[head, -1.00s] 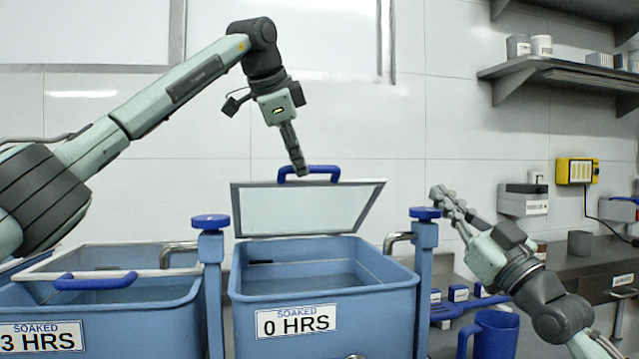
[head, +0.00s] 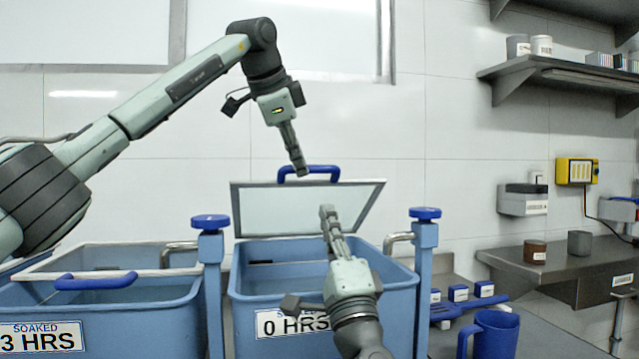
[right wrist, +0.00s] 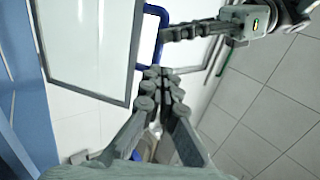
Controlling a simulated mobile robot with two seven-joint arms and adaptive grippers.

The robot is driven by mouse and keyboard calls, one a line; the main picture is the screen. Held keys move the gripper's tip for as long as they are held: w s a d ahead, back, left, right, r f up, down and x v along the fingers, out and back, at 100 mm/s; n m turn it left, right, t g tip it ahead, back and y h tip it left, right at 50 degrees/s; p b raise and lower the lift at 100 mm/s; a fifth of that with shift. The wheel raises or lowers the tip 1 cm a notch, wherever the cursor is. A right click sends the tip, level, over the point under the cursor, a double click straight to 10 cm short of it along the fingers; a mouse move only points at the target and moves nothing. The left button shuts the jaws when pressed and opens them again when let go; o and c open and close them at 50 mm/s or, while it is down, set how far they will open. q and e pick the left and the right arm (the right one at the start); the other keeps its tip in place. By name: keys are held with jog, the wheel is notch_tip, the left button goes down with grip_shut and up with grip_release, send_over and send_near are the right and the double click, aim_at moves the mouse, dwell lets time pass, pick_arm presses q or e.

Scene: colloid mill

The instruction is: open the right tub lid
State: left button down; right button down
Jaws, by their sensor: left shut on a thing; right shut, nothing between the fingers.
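The right tub (head: 395,300) is blue and labelled "0 HRS". Its framed, clear lid (head: 265,208) stands raised and tilted up at the back. My left gripper (head: 300,168) is shut on the lid's blue handle (head: 318,170) at its top edge. The right wrist view also shows the handle (right wrist: 158,12) and my left gripper (right wrist: 170,34) at it. My right gripper (head: 328,212) is shut and empty, in front of the raised lid and above the tub. In the right wrist view its closed fingertips (right wrist: 160,78) lie just below the handle.
A left tub labelled "3 HRS" (head: 150,300) has its lid (head: 120,258) lying over it. Posts with blue knobs (head: 210,222) (head: 425,213) flank the right tub. A blue jug (head: 495,335) stands at the right. A shelf (head: 560,72) hangs above.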

aim_at(316, 171)
pick_arm(q)
jog(key=shift+w+a+f, duration=0.15)
jog(key=shift+a+f, duration=0.1)
jog(key=shift+f, duration=0.05)
pick_arm(e)
jog(key=x, duration=0.9)
jog(key=shift+w, duration=0.1)
